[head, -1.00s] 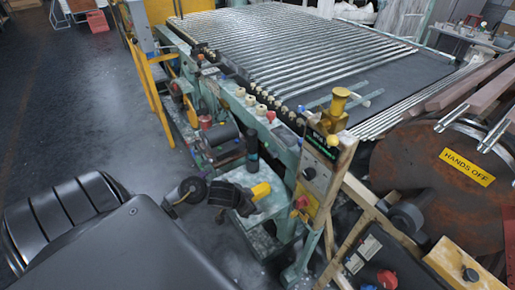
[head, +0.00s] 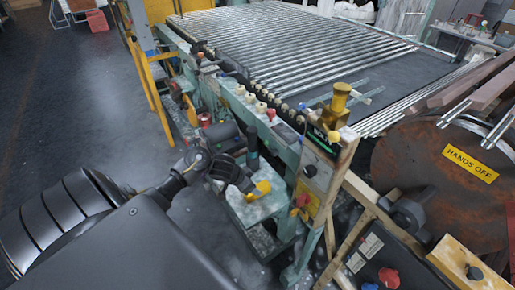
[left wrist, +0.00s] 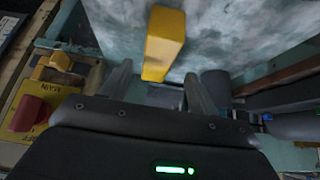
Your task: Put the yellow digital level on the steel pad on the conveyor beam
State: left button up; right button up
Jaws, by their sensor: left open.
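The yellow digital level (head: 262,188) lies on a pale, mottled shelf (head: 262,208) below the conveyor's side. In the left wrist view the level (left wrist: 163,42) shows as a yellow block just beyond my fingers, its near end close to the gap between them. My left gripper (head: 246,184) is beside the level in the head view. In the left wrist view the gripper (left wrist: 158,76) is open and nothing is held. The green conveyor beam (head: 284,152) runs along the rollers above the shelf. I cannot make out the steel pad on it. My right gripper is not in view.
A control post with a red knob (head: 302,201) stands right of the shelf; a red knob (left wrist: 30,113) also shows close by in the left wrist view. A dark cylinder (head: 220,133) and fittings crowd the shelf's far side. A brass-coloured part (head: 338,100) stands above the post.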

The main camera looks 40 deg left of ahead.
pick_arm(q)
jog(key=x, duration=0.2)
jog(key=b+x, duration=0.1)
jog(key=x, duration=0.1)
jog(key=shift+s+d+f, duration=0.15)
jog(key=shift+f, duration=0.25)
jog(key=shift+w+f, duration=0.25)
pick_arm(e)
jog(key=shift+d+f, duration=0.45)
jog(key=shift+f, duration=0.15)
pick_arm(q)
grip_shut()
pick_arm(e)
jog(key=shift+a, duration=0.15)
pick_arm(q)
jog(key=shift+r, duration=0.2)
